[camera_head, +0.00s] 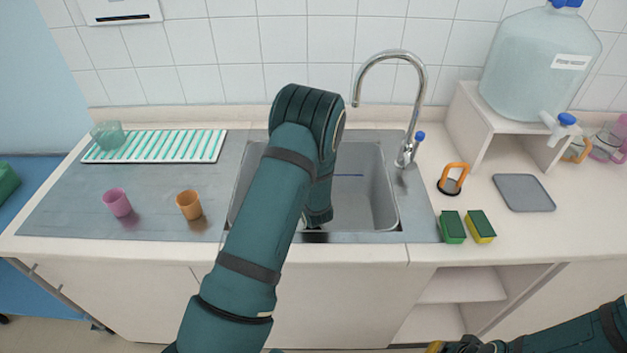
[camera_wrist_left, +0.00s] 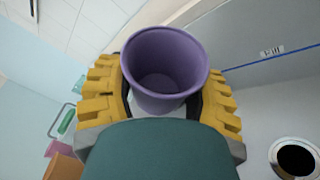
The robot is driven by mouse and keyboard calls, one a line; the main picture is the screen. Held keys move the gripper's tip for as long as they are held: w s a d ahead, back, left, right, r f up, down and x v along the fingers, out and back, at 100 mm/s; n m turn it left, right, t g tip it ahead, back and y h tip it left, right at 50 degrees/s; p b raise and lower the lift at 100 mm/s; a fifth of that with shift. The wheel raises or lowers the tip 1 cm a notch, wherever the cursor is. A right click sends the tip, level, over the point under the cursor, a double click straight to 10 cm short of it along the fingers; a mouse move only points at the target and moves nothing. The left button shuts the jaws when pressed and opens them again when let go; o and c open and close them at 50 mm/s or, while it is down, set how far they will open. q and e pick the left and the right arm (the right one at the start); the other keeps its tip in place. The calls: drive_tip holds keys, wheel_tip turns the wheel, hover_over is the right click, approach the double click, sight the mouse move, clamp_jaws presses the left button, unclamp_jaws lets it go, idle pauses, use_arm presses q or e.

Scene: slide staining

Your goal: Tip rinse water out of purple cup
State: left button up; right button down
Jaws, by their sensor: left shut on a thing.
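The purple cup (camera_wrist_left: 166,95) is in the left wrist view, held between the yellow fingers of my left gripper (camera_wrist_left: 164,84), which is shut on it. Its open mouth and dark inside face the camera; I see no water in it. I cannot tell its exact tilt. In the head view my left arm reaches into the steel sink (camera_head: 385,190) and hides the cup and fingers. The sink wall with a blue line and the drain (camera_wrist_left: 297,158) show beside the cup in the wrist view. My right gripper (camera_head: 458,346) is partly visible at the bottom edge, its fingers unclear.
A pink cup (camera_head: 117,203) and an orange cup (camera_head: 189,205) stand on the steel drainboard (camera_head: 75,190), left of the sink. The tap (camera_head: 405,150) stands behind the sink's right side. Two sponges (camera_head: 453,227) and an orange-handled object (camera_head: 453,179) lie to the right.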

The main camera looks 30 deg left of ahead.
use_arm(q)
wheel_tip(320, 180, down, 2)
drive_tip(key=shift+s+f+n+h+b, duration=0.15)
drive_tip(key=shift+n+h+b, duration=0.15)
drive_tip(key=shift+n+b, duration=0.4)
drive_tip(key=shift+a+f+n, duration=0.15)
drive_tip(key=shift+n, duration=0.35)
drive_tip(key=shift+s+a+f+n+h, duration=0.15)
drive_tip(key=shift+a+f+n+h, duration=0.1)
drive_tip(key=shift+n+h, duration=0.2)
drive_tip(key=shift+s+a+f+n+h+b, duration=0.35)
drive_tip(key=shift+a+f+n+h+b, duration=0.35)
drive_tip(key=shift+b, duration=0.45)
drive_tip(key=shift+s+a+f+n+h+b, duration=0.3)
drive_tip(key=shift+a+f+n+h+b, duration=0.2)
drive_tip(key=shift+n+b, duration=0.45)
drive_tip(key=shift+s+a+f+n+h+b, duration=0.35)
drive_tip(key=shift+a+f+n+h+b, duration=0.25)
drive_tip(key=shift+b, duration=0.7)
drive_tip(key=shift+r, duration=0.1)
